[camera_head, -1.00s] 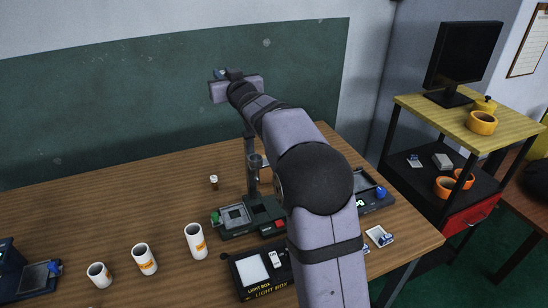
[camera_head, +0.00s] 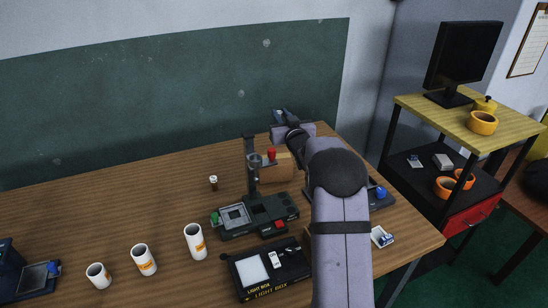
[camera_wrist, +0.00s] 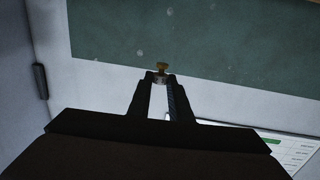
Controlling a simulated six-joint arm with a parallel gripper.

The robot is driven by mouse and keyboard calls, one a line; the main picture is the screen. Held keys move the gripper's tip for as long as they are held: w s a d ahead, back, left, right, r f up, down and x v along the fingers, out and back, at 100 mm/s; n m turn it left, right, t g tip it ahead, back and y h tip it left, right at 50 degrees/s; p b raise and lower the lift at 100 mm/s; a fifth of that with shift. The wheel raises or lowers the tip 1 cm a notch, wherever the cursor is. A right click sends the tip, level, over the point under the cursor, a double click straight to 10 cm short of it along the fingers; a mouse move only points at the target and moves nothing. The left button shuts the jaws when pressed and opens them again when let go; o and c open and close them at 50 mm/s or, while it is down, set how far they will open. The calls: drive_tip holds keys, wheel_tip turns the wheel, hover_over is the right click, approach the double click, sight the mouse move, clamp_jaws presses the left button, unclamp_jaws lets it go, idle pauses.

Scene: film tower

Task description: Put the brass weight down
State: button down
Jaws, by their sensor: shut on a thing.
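The brass weight (camera_wrist: 161,69) shows in the wrist view at the tips of my gripper (camera_wrist: 160,82). The fingers are shut on it, and its knobbed top sticks out beyond the tips. Behind it in that view are the green board and the pale wall. In the head view my arm reaches over the right back of the table, and its wrist is near the table's back right corner. The fingers and the weight cannot be made out there.
A dark device with a post (camera_head: 262,215) stands mid-table, with a brown block (camera_head: 278,168) behind it. A light box (camera_head: 245,275), several white cylinders (camera_head: 195,243) and a small bottle (camera_head: 213,183) stand nearby. The table's back left is clear.

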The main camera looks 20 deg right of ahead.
sight(280, 153)
drive_tip(key=shift+f+p, duration=0.55)
drive_tip(key=shift+f, duration=5.5)
drive_tip(key=shift+f, duration=0.25)
drive_tip(key=c, duration=1.6)
unclamp_jaws()
drive_tip(key=shift+r, duration=0.2)
